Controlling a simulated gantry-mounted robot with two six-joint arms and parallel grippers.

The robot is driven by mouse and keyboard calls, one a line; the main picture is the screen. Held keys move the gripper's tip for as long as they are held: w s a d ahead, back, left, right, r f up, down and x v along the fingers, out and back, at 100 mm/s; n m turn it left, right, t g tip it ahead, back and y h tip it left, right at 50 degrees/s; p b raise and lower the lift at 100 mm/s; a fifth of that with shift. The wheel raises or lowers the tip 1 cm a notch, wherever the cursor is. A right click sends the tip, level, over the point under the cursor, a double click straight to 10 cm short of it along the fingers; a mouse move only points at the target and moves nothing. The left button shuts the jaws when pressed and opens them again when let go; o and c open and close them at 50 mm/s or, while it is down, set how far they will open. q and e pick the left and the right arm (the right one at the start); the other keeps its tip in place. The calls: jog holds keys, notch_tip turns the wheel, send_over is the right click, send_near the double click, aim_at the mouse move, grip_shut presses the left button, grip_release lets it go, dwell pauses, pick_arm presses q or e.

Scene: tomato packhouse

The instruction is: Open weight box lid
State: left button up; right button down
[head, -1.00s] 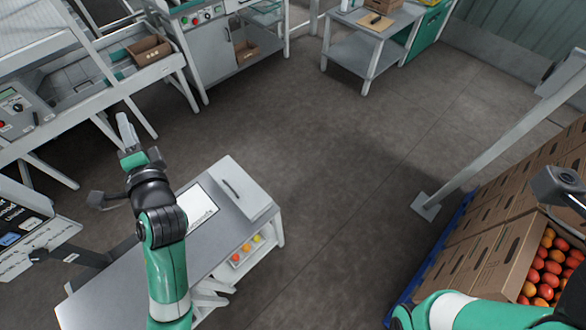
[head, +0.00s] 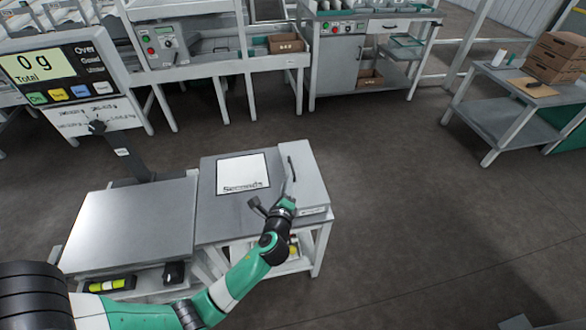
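The weight box is most likely the pale grey box (head: 308,176) at the right end of the bench, beside the "Seconds" panel. Its flat lid looks closed and has a slim dark handle (head: 292,168) on top. My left gripper (head: 288,182) is in front of the box, its slim pale fingers reaching up across the lid's left side near the handle. I cannot tell whether they touch it, or whether they are apart. The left wrist hides part of the box's front left. My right gripper is out of view.
A scale platform (head: 130,225) stands left of the box, with a display (head: 60,68) reading 0 g. A white "Seconds" panel (head: 243,173) lies between them. A side table (head: 505,100) with cartons stands at the far right. The floor (head: 420,220) right of the bench is clear.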

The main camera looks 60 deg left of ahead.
aim_at(291, 162)
pick_arm(q)
jog(key=b+x, duration=0.4)
jog(key=x, duration=0.6)
jog(key=shift+f+b, duration=0.2)
jog(key=shift+b, duration=0.1)
jog(key=shift+w+a, duration=0.25)
jog(key=shift+a, duration=0.25)
jog(key=shift+c, duration=0.2)
grip_shut()
